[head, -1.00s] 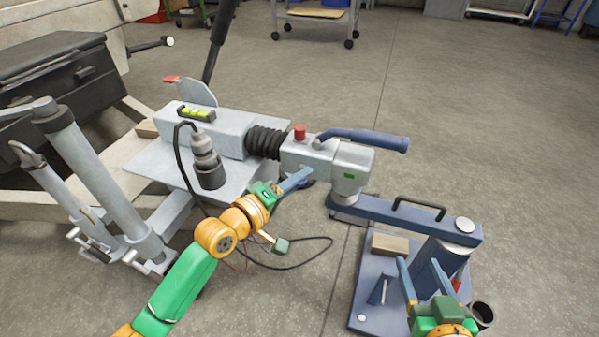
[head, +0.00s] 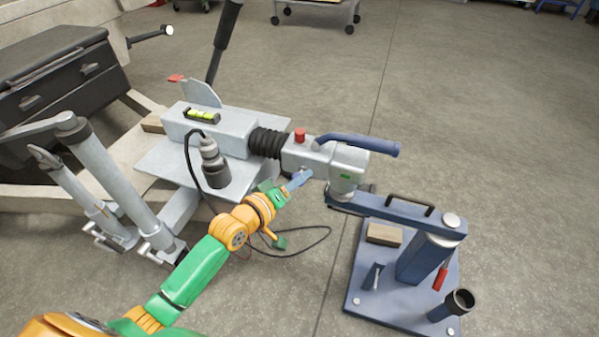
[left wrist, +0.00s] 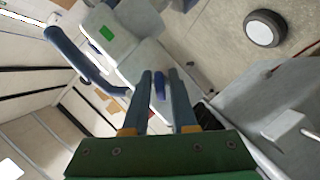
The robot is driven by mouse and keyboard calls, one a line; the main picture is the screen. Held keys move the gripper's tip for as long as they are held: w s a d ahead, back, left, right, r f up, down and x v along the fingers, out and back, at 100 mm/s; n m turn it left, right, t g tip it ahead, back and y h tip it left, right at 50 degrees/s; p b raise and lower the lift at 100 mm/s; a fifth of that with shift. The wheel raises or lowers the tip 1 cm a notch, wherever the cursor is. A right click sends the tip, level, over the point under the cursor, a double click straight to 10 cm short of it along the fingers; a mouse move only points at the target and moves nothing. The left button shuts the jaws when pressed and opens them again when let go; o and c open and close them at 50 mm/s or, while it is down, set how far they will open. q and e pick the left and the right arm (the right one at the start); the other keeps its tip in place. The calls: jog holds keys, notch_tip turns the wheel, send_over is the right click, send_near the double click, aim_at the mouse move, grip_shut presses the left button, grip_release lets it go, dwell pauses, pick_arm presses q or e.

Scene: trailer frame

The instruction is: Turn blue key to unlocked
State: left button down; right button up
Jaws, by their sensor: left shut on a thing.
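The blue key (left wrist: 159,86) shows in the left wrist view as a small blue piece between the two fingers of my left gripper (left wrist: 160,82). The gripper is shut on it. In the head view my left gripper (head: 303,176) reaches the near side of the grey coupling head (head: 313,157), and its fingers hide the key there. I cannot tell the key's turn angle or any lock marking. The coupling head also shows in the left wrist view (left wrist: 140,62). My right gripper is not in view.
A blue handle (head: 352,143) and a red knob (head: 299,134) sit on top of the coupling. A blue stand (head: 400,301) with a wooden block (head: 384,234) is at the right. A hanging black cable (head: 300,249) loops beside my left arm.

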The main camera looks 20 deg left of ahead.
pick_arm(q)
jog(key=r+m+p, duration=0.1)
jog(key=p, duration=0.2)
jog(key=shift+w+a+r+m+y+p, duration=0.1)
jog(key=shift+m+y+p, duration=0.2)
jog(key=shift+y+p, duration=0.1)
jog(key=m+y+p, duration=0.1)
jog(key=p, duration=0.1)
jog(key=m+y+p, duration=0.1)
jog(key=m+p, duration=0.1)
jog(key=p, duration=0.1)
jog(key=shift+f+g, duration=0.2)
jog(key=shift+g, duration=0.1)
jog(key=shift+m+y+p, duration=0.4)
jog(key=shift+m, duration=0.1)
jog(key=shift+w+f+m+y+p, duration=0.15)
jog(key=shift+m+y+p, duration=0.25)
jog(key=shift+m+y, duration=0.25)
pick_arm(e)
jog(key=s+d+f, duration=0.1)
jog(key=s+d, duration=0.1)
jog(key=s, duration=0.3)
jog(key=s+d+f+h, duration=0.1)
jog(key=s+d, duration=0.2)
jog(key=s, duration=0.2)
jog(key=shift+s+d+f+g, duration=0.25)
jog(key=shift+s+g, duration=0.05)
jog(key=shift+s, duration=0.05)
pick_arm(q)
jog(key=shift+m, duration=0.25)
